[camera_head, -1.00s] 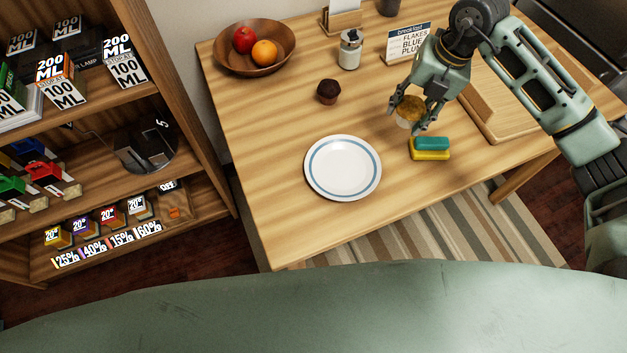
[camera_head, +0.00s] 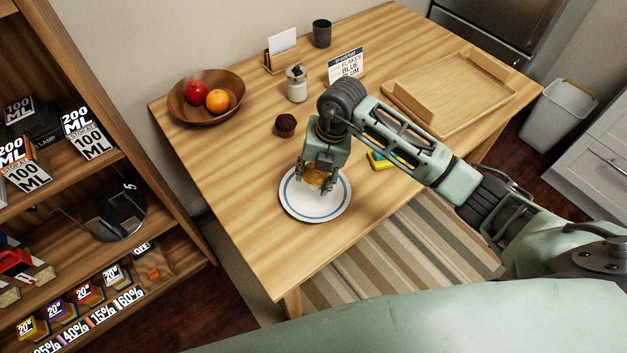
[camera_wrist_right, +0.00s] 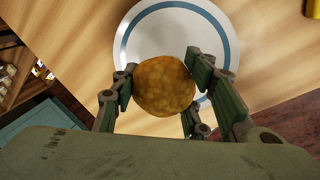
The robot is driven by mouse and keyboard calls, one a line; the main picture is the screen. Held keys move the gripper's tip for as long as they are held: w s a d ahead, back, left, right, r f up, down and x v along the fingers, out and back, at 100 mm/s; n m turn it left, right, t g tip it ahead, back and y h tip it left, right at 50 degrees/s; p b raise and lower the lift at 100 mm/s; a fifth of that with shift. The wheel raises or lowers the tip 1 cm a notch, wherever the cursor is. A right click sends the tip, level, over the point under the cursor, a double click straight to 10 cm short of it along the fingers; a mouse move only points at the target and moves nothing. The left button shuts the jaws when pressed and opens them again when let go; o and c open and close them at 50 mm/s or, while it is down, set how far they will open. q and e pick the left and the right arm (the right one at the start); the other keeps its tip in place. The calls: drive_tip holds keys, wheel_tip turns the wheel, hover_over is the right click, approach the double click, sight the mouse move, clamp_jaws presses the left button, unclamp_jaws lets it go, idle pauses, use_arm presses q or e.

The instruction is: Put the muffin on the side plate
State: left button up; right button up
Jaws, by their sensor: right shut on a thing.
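A golden-brown muffin (camera_head: 315,177) is held between the fingers of my right gripper (camera_head: 318,183). In the right wrist view the muffin (camera_wrist_right: 164,86) shows from above, with the gripper fingers (camera_wrist_right: 170,92) on both sides of it. The side plate (camera_head: 312,212) is white with a blue ring and lies on the table. The muffin is over the plate's far part; I cannot tell whether it touches the plate. The plate (camera_wrist_right: 150,38) shows behind the muffin in the wrist view. A dark muffin (camera_head: 285,125) stands on the table beyond the plate. My left gripper is not in view.
A sponge (camera_head: 379,161) lies right of the plate, partly hidden by my arm. A wooden fruit bowl (camera_head: 180,106), a shaker (camera_head: 297,84), a sign (camera_head: 346,64) and a wooden tray (camera_head: 460,112) stand farther back. The table left of the plate is clear.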

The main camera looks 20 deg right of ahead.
sight(314, 184)
drive_tip(key=shift+d+p+x, duration=0.2)
drive_tip(key=shift+x, duration=0.8)
drive_tip(key=shift+d+p+x, duration=0.2)
drive_tip(key=shift+x, duration=0.8)
drive_tip(key=shift+s+f, duration=0.15)
drive_tip(key=shift+f, duration=0.05)
drive_tip(key=o, duration=1.2)
drive_tip(key=shift+c, duration=0.2)
drive_tip(key=b+v, duration=0.1)
drive_tip(key=v, duration=1.1)
drive_tip(key=shift+r, duration=0.15)
